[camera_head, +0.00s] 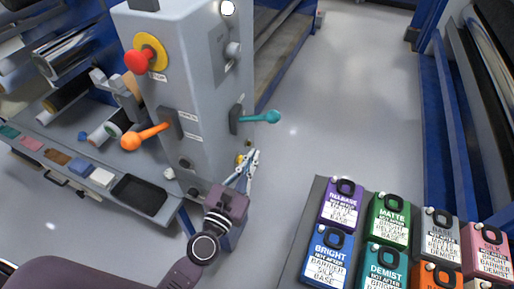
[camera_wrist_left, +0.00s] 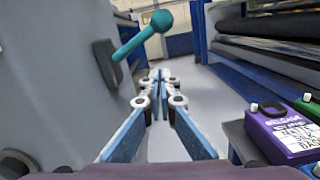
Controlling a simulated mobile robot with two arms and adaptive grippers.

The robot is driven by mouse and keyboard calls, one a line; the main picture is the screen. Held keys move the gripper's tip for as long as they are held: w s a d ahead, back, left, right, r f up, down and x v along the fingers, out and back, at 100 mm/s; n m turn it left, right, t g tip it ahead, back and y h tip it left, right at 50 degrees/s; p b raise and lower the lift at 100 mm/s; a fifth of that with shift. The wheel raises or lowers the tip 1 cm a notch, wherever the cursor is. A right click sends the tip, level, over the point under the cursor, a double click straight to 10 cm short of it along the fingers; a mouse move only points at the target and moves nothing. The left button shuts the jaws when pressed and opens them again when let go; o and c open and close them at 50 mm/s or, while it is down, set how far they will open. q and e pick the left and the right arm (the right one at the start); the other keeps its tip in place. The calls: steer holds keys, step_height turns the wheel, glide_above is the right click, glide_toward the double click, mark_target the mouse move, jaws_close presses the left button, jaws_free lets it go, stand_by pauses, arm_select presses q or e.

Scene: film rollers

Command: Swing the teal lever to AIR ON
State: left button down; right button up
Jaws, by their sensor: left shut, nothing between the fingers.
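The teal lever (camera_head: 262,117) sticks out to the right from a dark pivot plate on the right face of the grey control cabinet (camera_head: 190,60). Its round teal knob is at the outer end. In the left wrist view the teal lever (camera_wrist_left: 142,34) rises to the upper right from its dark plate, above and left of the fingers. My left gripper (camera_head: 253,155) is shut and empty, below the lever and apart from it. The gripper also shows in the left wrist view (camera_wrist_left: 159,75). I cannot read any AIR ON label. My right gripper is not in view.
An orange lever (camera_head: 145,136) and a red stop button (camera_head: 138,61) are on the cabinet's left face. A table at the lower right holds several coloured canisters, including a purple one (camera_head: 341,203). The floor (camera_head: 320,100) right of the lever is clear.

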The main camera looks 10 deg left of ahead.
arm_select(q)
steer(key=shift+b+v, duration=0.5)
steer(key=shift+v, duration=1.5)
steer(key=shift+f, duration=0.1)
steer(key=s+a+f+m+g, duration=0.1)
steer(key=s+f+m+g, duration=0.2)
steer(key=f+m, duration=0.55)
steer(key=s+f+m+g, duration=0.2)
steer(key=f+m, duration=0.1)
steer(key=f, duration=1.1)
steer(key=s+a+f+m+g, duration=0.1)
steer(key=s+f+m+g, duration=0.35)
steer(key=f, duration=0.75)
steer(key=s+a+f+m+g+y, duration=0.2)
steer(key=s+a+f+m+g, duration=0.15)
steer(key=s+f+m, duration=0.85)
steer(key=s+a+f+m+g, duration=0.1)
steer(key=s+a+f+m, duration=0.1)
steer(key=s, duration=0.4)
steer(key=s+a+f+m+g+y, duration=0.1)
steer(key=s+a+f+m, duration=0.1)
steer(key=s+f, duration=0.3)
steer(key=s+a+f+m+g, duration=0.1)
steer(key=s+f+m+g, duration=0.1)
steer(key=s, duration=0.5)
steer(key=shift+a+f+m+y, duration=0.3)
steer(key=shift+a+f, duration=0.1)
steer(key=shift+f, duration=0.25)
